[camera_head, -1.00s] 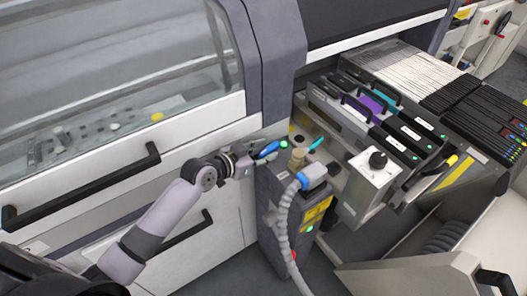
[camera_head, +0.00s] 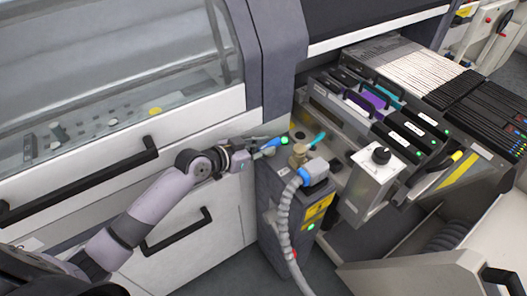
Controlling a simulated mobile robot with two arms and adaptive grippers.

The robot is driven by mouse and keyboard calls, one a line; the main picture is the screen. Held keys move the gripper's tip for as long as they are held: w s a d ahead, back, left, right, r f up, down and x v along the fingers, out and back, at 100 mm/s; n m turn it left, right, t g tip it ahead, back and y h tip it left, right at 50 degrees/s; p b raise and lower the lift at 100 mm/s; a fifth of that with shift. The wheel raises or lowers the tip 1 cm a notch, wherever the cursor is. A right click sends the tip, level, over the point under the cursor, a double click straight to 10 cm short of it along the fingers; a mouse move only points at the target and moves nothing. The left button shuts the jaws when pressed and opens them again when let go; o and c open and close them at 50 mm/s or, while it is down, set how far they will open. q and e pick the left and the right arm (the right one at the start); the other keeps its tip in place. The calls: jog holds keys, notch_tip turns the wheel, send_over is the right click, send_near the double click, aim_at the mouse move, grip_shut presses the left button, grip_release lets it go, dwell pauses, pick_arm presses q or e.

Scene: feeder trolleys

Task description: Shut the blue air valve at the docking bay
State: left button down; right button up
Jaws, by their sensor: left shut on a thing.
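My left gripper (camera_head: 258,149) reaches in from the left over the docking bay post (camera_head: 276,183). The gripper's fingers partly cover the handle's near end, and what the handle is fixed to is hard to see. Just to the right are a brass fitting (camera_head: 298,155) and a separate teal lever (camera_head: 318,138). My right gripper is not in view.
A grey hose (camera_head: 285,225) with a blue collar (camera_head: 305,178) hangs from the post's front. Feeder modules (camera_head: 400,130) and a box with a black knob (camera_head: 372,180) stand to the right. Machine drawers with black handles (camera_head: 180,232) lie behind my arm.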

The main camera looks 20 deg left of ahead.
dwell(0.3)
pick_arm(q)
jog(key=c, duration=1.5)
grip_release()
jog(key=shift+a, duration=0.1)
jog(key=s+a, duration=0.2)
jog(key=s, duration=0.2)
jog(key=s+a, duration=0.3)
jog(key=s, duration=0.1)
jog(key=s+a+r, duration=0.1)
jog(key=s+a, duration=0.2)
jog(key=s, duration=0.1)
jog(key=shift+s+r, duration=0.1)
jog(key=shift+s, duration=0.05)
